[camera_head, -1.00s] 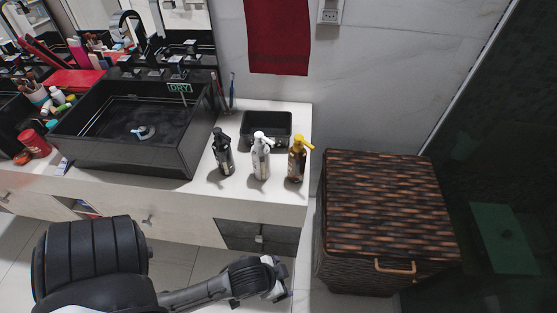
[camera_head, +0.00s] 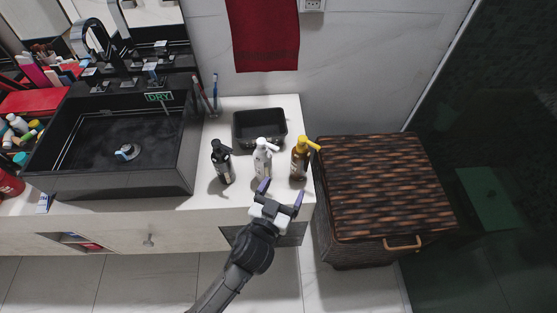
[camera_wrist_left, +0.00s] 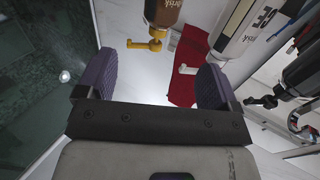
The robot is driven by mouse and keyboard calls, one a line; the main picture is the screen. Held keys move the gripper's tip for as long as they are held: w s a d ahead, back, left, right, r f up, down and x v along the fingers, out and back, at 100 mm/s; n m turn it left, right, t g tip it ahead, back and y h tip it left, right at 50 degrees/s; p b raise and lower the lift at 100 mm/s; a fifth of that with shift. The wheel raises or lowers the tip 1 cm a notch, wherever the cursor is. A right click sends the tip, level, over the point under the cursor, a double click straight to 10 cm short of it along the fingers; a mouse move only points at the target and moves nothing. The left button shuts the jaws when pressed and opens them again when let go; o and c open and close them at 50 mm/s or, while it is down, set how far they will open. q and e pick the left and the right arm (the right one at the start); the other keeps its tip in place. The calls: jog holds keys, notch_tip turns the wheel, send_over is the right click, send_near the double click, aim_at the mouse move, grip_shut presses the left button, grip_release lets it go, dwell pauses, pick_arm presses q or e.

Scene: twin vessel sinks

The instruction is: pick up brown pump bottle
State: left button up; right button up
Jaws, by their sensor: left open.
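The brown pump bottle (camera_head: 299,161), with a yellow pump top, stands upright near the right end of the white counter. In the left wrist view the brown bottle (camera_wrist_left: 163,14) shows at the top, inverted, its yellow pump pointing left. My left gripper (camera_head: 279,190) is open and empty at the counter's front edge, just in front of the brown and white bottles. Its two purple fingers (camera_wrist_left: 153,84) frame a gap in the left wrist view, with the brown bottle beyond it. My right gripper is in neither view.
A white pump bottle (camera_head: 262,160) stands close to the left of the brown one, with a black bottle (camera_head: 222,163) further left. A black tray (camera_head: 259,125) sits behind them. A wicker hamper (camera_head: 380,185) stands right of the counter. A black sink (camera_head: 110,150) fills the left.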

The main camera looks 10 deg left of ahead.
aim_at(297, 160)
pick_arm(q)
jog(key=b+x, duration=0.1)
jog(key=x, duration=0.7)
jog(key=shift+s, duration=0.1)
jog(key=b+x, duration=0.2)
jog(key=x, duration=0.2)
jog(key=shift+a+f, duration=0.1)
jog(key=shift+f, duration=0.1)
jog(key=shift+w+d, duration=0.2)
jog(key=shift+w, duration=0.5)
jog(key=shift+r, duration=0.1)
jog(key=shift+c, duration=0.5)
grip_shut()
